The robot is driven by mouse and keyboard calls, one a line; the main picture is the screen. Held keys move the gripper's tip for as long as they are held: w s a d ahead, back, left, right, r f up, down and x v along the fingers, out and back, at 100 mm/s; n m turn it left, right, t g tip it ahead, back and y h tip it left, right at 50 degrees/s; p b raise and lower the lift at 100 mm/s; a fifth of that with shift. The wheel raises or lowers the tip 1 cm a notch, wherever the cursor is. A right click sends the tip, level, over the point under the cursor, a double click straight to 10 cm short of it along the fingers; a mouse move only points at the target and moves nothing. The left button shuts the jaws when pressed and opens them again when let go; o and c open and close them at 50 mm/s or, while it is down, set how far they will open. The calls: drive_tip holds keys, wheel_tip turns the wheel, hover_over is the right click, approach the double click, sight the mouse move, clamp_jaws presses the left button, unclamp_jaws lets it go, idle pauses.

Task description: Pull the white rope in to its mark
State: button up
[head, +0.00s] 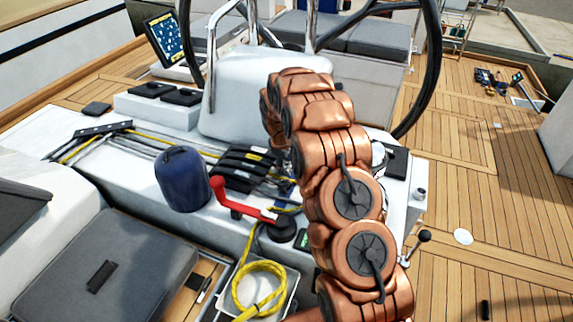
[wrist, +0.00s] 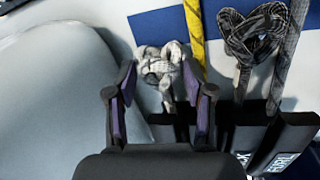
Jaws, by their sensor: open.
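In the wrist view, the white rope's pale, grey-flecked knot (wrist: 160,62) lies on a white surface by a dark blue band. A short tail runs down from it toward a black clutch. My gripper (wrist: 157,76) is open, its two purple-padded fingers on either side of the knot, with nothing clamped. I cannot tell whether the fingers touch it. No mark on the white rope can be made out. In the head view my copper arm hides the gripper and the knot.
A yellow rope (wrist: 195,35) and a dark knotted rope (wrist: 252,38) run close right of the gripper. Black clutches (head: 245,165), a red winch handle (head: 240,202) and a blue winch cover (head: 182,180) crowd the white cockpit top. A steering wheel (head: 437,60) stands behind.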

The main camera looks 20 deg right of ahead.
drive_tip(key=shift+w+d+f, duration=0.1)
drive_tip(key=shift+d+f, duration=0.05)
drive_tip(key=shift+f, duration=0.55)
drive_tip(key=shift+c, duration=0.4)
clamp_jaws()
